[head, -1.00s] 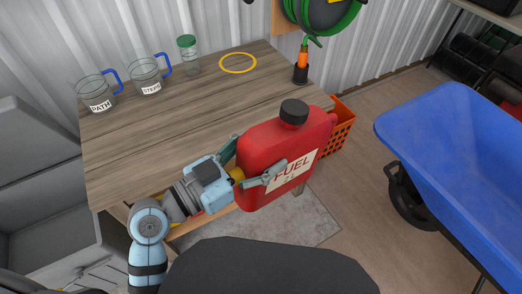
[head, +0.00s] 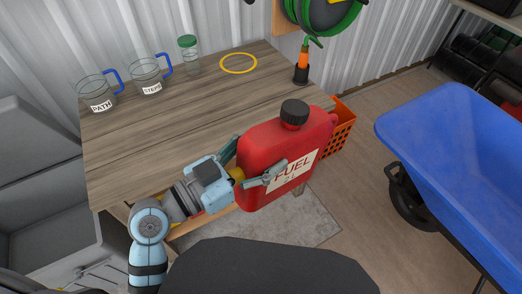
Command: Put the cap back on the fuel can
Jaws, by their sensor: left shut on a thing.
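A red fuel can (head: 270,142) with a white "FUEL" label is upright in front of the table's right front part. My left gripper (head: 256,166) is shut on the can, with one finger across its front face and the other behind its left side. A black cap (head: 294,113) sits on top of the can, over the neck; I cannot tell whether it is tight. My right gripper is not in the view.
The wooden table (head: 160,140) carries two jugs (head: 98,92) (head: 147,76), a green-lidded jar (head: 189,56), a yellow ring (head: 238,63) and an orange hose nozzle (head: 301,66). An orange crate (head: 342,127) and a blue wheelbarrow (head: 450,140) stand right. The table's middle is clear.

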